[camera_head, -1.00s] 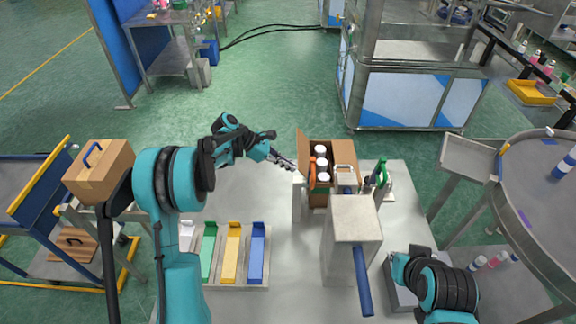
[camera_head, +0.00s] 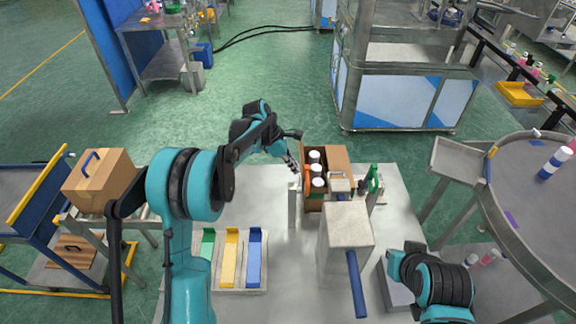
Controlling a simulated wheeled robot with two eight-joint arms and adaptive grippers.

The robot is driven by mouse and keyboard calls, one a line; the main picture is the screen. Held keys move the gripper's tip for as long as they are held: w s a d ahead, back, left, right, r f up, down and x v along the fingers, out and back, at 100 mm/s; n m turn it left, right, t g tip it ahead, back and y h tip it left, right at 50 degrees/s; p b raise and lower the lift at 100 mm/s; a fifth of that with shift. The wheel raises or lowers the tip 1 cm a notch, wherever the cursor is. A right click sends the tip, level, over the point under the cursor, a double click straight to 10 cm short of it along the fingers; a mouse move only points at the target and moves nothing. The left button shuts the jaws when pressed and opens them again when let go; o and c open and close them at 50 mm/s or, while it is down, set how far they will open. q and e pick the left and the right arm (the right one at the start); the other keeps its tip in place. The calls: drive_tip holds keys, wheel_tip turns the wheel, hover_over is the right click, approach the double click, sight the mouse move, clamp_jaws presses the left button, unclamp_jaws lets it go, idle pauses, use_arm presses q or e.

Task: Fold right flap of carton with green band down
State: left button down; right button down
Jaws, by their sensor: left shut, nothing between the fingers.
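An open brown carton (camera_head: 338,160) stands on the grey table (camera_head: 262,200), with white-capped bottles (camera_head: 316,170) inside. A little green shows low on its front, but I cannot make out a full band. A brown panel stands at its right and back; I cannot tell which flap this is. My left gripper (camera_head: 294,166) is shut and empty, pointing down at the carton's left edge. I cannot tell whether it touches the carton. My right arm is at the lower right, and its gripper does not show.
A grey block with a blue handle (camera_head: 357,285) stands in front of the carton. A green-handled tool (camera_head: 373,180) is close on the right. Coloured trays (camera_head: 231,258) lie at the front left.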

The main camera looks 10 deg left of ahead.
use_arm(q)
drive_tip(key=d+y, duration=0.2)
drive_tip(key=d+r+y+p, duration=0.1)
drive_tip(key=shift+w+g, duration=0.3)
drive_tip(key=shift+y, duration=0.9)
drive_tip(key=shift+w+d+f+b, duration=0.45)
drive_tip(key=shift+d+f, duration=0.75)
drive_tip(key=shift+d, duration=0.75)
drive_tip(key=shift+w+d+f+b, duration=0.4)
drive_tip(key=shift+d+f, duration=0.85)
drive_tip(key=shift+d, duration=0.65)
drive_tip(key=shift+w+d+f+b, duration=0.4)
drive_tip(key=shift+d+f, duration=0.8)
drive_tip(key=shift+d, duration=0.75)
